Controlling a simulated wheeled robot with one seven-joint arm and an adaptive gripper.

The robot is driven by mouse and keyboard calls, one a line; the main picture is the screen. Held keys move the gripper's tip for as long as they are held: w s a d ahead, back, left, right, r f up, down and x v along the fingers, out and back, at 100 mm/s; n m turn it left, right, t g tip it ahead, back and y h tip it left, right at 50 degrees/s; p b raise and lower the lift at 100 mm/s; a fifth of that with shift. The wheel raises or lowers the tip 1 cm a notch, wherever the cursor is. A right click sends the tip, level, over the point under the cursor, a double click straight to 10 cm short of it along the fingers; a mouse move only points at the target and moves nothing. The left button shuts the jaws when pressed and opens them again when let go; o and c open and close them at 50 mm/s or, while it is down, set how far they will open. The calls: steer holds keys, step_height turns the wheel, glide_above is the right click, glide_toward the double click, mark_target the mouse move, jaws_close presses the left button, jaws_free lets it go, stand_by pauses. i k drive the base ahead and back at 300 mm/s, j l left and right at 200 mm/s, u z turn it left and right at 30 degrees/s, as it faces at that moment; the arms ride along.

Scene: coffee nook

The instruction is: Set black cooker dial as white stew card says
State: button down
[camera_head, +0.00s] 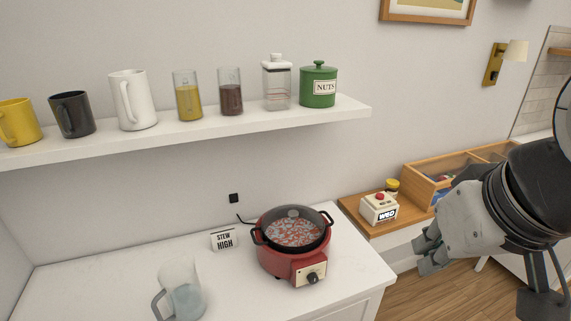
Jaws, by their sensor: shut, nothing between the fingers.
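A red cooker (281,262) with a black rim, black handles and a glass lid stands on the white counter. Its black dial (313,277) sits on a cream panel at the front right; the dial's setting is too small to read. A white card (224,240) reading "STEW HIGH" stands on the counter just left of the cooker. My gripper (424,258) is at the right, well to the right of the cooker and apart from it. It is shut and empty, over the floor side of the counter.
A glass pitcher (180,291) stands at the counter's front left. A white shelf (200,133) with mugs, glasses and jars runs above. A box marked "WED" (379,208) with a red button and a wooden organizer (428,189) sit to the right. The counter's left is clear.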

mark_target(312, 277)
steer(key=k+j+u, duration=0.25)
steer(key=k, duration=0.25)
steer(key=k+j+u, duration=0.25)
steer(key=k+j, duration=0.1)
steer(key=k, duration=0.1)
